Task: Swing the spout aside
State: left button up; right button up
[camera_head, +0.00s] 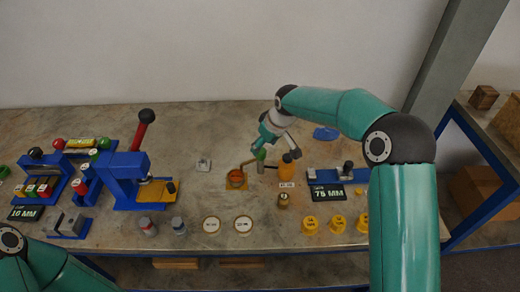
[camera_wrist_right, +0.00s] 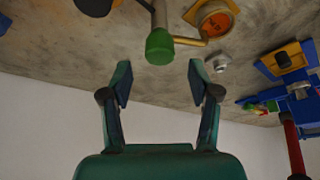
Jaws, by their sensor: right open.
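The spout is a thin brass pipe (camera_head: 248,162) that runs from a post with a green knob (camera_head: 260,154) to a round cup with an orange inside (camera_head: 236,179). In the right wrist view the green knob (camera_wrist_right: 160,46), the pipe (camera_wrist_right: 190,41) and the cup (camera_wrist_right: 215,20) show close up. The pipe's end is at the cup's rim. My right gripper (camera_head: 277,148) is open and empty, above and beside the knob. In the right wrist view its fingers (camera_wrist_right: 160,84) are spread, with the knob beyond the gap, apparently untouched. My left gripper is out of view.
An orange cylinder (camera_head: 287,164) stands just right of the knob. A blue press with a red lever (camera_head: 143,128) is to the left. A blue fixture with a 75 MM sign (camera_head: 328,195) is to the right. Yellow caps (camera_head: 310,225) and pale discs (camera_head: 243,224) lie in front.

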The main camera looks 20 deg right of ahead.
aim_at(261, 151)
jog(key=shift+p+x, duration=0.4)
jog(key=shift+x, duration=2.3)
jog(key=shift+w, duration=0.1)
